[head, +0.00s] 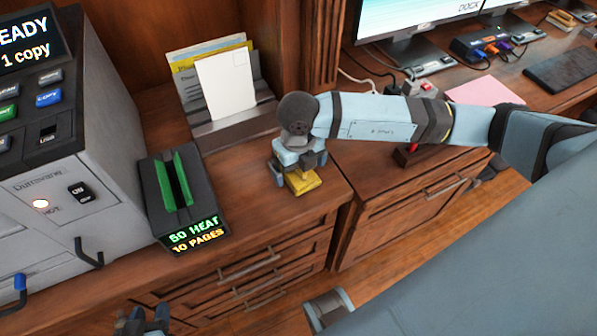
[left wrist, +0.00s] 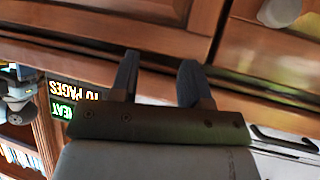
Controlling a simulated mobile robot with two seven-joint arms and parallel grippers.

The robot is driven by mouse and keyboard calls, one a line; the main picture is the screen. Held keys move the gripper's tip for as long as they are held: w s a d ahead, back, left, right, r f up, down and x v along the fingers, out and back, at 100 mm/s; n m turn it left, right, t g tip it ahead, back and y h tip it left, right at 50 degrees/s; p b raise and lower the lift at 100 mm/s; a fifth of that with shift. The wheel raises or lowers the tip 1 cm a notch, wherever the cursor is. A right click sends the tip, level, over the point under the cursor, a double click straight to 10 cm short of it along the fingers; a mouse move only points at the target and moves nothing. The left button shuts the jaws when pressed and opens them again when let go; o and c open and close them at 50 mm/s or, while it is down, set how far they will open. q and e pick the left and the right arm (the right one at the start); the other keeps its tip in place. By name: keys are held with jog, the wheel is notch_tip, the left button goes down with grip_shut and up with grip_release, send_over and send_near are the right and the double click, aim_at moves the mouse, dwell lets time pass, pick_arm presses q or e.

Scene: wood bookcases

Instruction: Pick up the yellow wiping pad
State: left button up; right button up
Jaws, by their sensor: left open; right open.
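The yellow wiping pad (head: 304,184) lies on the wooden counter near its front edge, partly covered by my right gripper. My right gripper (head: 298,173) points down over the pad, fingers open, one to each side of it; I cannot tell whether they touch it. My left gripper (head: 142,322) is low at the bottom edge of the head view, in front of the drawers and away from the pad. In the left wrist view its two fingers (left wrist: 158,84) are apart with nothing between them.
A black device with green strips (head: 176,190) and a grey machine (head: 50,170) stand left of the pad. A paper holder (head: 232,128) is behind it. A desk with monitors, a pink sheet (head: 484,91) and a keyboard (head: 566,69) lies to the right.

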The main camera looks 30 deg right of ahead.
jog(key=shift+f, duration=0.5)
jog(key=c, duration=1)
jog(key=shift+r, duration=0.15)
notch_tip(320, 180, up, 20)
jog(key=shift+f+p, duration=0.1)
jog(key=shift+p, duration=1.15)
jog(key=shift+o, duration=1.4)
jog(key=shift+c, duration=0.8)
